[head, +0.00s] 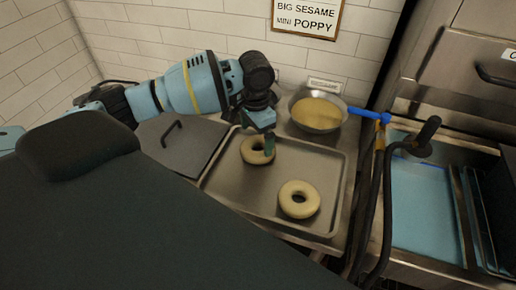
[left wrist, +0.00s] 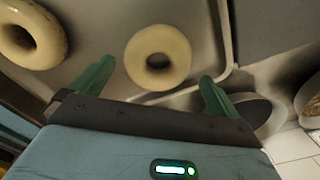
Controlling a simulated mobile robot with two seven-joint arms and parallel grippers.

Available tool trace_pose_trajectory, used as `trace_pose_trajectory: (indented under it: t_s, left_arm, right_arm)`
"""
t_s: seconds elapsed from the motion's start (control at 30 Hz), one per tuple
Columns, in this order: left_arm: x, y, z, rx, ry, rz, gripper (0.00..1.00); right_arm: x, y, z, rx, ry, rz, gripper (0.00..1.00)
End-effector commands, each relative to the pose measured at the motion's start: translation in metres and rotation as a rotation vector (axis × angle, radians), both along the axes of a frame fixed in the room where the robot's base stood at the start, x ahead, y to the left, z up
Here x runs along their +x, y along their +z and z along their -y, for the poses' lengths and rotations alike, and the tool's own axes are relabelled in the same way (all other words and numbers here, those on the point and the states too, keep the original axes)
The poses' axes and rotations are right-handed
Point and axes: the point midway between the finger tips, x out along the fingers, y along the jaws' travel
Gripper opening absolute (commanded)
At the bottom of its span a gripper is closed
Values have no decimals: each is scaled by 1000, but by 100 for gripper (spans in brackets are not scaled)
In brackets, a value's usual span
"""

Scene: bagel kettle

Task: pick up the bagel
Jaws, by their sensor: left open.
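A pale ring-shaped bagel (head: 247,156) lies on the metal tray (head: 225,185), toward its back left. A second bagel (head: 288,205) lies nearer the front of the tray. My left gripper (head: 265,143) is over the back bagel and partly covers it. In the left wrist view the green fingers of my left gripper (left wrist: 156,72) are spread apart, and one bagel (left wrist: 180,57) shows between and just beyond their tips. I cannot tell whether they touch it. The other bagel (left wrist: 30,52) is at the upper left there. My right gripper is not in view.
A round metal bowl (head: 306,124) with yellowish contents and a blue handle (head: 366,114) stands behind the tray. A metal lid with a dark handle (head: 180,148) is left of the tray. A blue-filled basin (head: 420,200) lies to the right. A sign (head: 307,17) hangs on the tiled wall.

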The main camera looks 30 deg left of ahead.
Motion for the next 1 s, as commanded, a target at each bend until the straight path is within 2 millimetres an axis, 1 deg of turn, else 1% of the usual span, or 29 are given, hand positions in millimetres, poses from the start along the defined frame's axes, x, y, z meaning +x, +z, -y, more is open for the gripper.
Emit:
trace_pose_trajectory:
  t_s: [0.03, 0.1, 0.2, 0.3, 0.4, 0.6, 0.83, 1.0]
  left_arm:
    - [0, -9, 1, 0, 0, -3, 100]
    - [2, -19, 2, 1, 0, -5, 100]
    - [2, -33, 3, 1, 1, -5, 100]
    - [2, -42, 3, 0, 0, -3, 100]
    - [3, -45, 3, -1, -1, 0, 100]
    - [3, -45, 3, 0, -1, 1, 100]
    - [3, -45, 3, 0, -1, 0, 70]
    - [3, -44, 3, 0, -1, 1, 69]
  right_arm:
    - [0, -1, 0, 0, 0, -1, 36]
    - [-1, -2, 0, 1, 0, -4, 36]
    - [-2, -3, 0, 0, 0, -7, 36]
    - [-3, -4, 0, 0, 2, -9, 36]
    - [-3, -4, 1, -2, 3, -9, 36]
    - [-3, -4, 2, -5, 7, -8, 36]
    - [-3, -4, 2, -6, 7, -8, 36]
    - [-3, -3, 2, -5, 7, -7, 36]
